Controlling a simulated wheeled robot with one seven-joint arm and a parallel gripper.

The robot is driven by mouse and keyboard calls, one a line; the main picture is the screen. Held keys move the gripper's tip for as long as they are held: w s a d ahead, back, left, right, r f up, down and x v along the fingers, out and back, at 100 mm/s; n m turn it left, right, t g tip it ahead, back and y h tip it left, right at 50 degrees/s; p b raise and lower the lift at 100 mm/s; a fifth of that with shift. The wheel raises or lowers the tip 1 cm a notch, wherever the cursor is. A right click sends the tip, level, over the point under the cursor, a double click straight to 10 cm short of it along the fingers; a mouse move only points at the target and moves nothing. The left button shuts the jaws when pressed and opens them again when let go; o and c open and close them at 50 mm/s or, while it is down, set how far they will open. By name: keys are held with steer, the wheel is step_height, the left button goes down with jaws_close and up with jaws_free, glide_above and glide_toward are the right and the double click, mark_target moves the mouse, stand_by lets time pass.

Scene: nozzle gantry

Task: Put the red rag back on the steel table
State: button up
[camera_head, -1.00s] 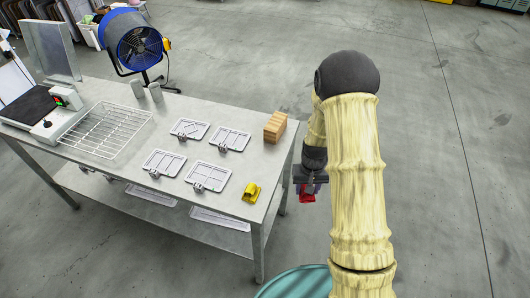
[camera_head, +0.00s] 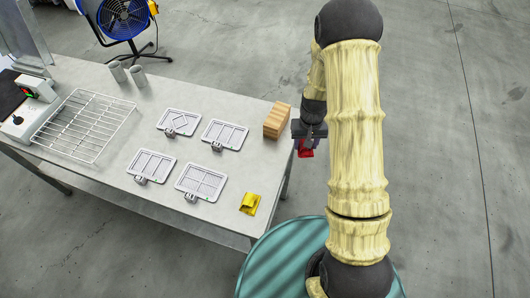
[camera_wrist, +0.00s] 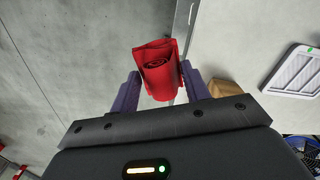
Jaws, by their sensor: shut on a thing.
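The red rag (camera_wrist: 158,72) is rolled up and sits between the two fingers of my gripper (camera_wrist: 160,90) in the wrist view. My gripper is shut on it. In the head view the rag (camera_head: 305,150) shows as a small red patch below my gripper (camera_head: 306,146), just off the right end of the steel table (camera_head: 105,165). The rag is beside the table edge, not over the top. My arm hides part of the floor to the right.
A wooden block (camera_head: 277,120) stands at the table's right edge, close to my gripper. A yellow object (camera_head: 250,203) lies at the front right corner. Several grey trays (camera_head: 224,134), a wire rack (camera_head: 85,125) and two grey cups (camera_head: 138,76) stand on the table. A teal round surface (camera_head: 275,262) is in front.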

steer(key=shift+w, duration=0.2)
steer(key=shift+a, duration=0.2)
steer(key=shift+s+a+r+m+b, duration=0.85)
steer(key=shift+a+b, duration=1.05)
steer(key=shift+a, duration=1.35)
steer(key=shift+s+a+r+m+b, duration=0.45)
steer(key=shift+a+r+m+b, duration=1.15)
steer(key=shift+a, duration=1.6)
steer(key=shift+n, duration=0.45)
steer(key=f, duration=0.6)
steer(key=shift+a+f, duration=0.15)
steer(key=shift+a, duration=0.05)
